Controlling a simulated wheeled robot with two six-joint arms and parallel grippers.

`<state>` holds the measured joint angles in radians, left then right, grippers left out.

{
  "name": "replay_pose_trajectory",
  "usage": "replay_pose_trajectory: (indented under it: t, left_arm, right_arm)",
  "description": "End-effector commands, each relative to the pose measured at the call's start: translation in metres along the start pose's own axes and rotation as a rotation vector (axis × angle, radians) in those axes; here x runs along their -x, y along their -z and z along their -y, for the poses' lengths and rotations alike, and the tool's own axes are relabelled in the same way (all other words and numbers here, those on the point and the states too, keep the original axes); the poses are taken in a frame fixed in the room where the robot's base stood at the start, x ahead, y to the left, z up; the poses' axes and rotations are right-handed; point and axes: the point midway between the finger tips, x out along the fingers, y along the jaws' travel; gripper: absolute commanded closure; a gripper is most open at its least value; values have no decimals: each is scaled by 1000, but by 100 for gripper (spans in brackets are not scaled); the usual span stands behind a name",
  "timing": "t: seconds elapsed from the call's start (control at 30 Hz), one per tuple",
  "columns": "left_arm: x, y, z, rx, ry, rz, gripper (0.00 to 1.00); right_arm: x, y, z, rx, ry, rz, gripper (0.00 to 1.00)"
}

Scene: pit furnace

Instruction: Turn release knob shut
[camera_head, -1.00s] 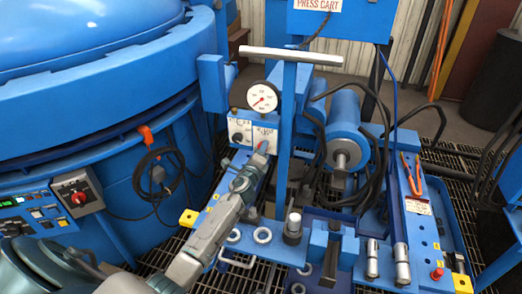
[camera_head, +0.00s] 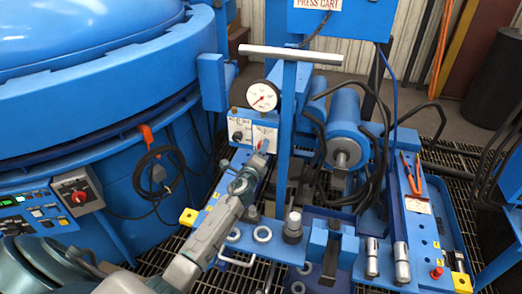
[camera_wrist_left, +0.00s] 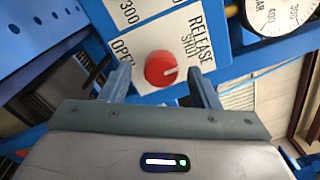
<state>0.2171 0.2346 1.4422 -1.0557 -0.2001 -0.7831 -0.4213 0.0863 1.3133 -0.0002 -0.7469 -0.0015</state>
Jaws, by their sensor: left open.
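The red round release knob (camera_wrist_left: 161,69) sits on a white label plate (camera_wrist_left: 190,38) reading RELEASE, SHUT and OPEN. Its white pointer mark faces right in the left wrist view. My left gripper (camera_wrist_left: 161,78) is open, with one finger on each side of the knob; whether either touches it I cannot tell. In the head view my left gripper (camera_head: 258,161) is at the small panel below the gauge, just in front of the release plate (camera_head: 265,138), and partly hides the knob. My right gripper is not in view.
A pressure gauge (camera_head: 262,96) stands just above the panel, and a black knob (camera_head: 238,135) is left of the release plate. A blue post with a grey crossbar (camera_head: 290,54) rises close to the right. The furnace wall (camera_head: 110,90) is at left.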

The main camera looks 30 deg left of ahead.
Motion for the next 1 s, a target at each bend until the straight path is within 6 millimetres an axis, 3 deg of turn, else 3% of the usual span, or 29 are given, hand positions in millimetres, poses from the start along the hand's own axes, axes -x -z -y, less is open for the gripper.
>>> replay_pose_trajectory:
  t: [0.3,0.5,0.67,1.0]
  left_arm:
    - [61,1,-2,-1,-2,-2,44]
    - [89,1,-1,-1,-1,-1,44]
    - [97,0,0,-1,-1,-1,44]
    - [98,0,0,-1,-1,-1,44]
  right_arm:
    - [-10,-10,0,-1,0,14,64]
    - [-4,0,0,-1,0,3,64]
    - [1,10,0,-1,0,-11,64]
    - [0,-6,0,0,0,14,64]
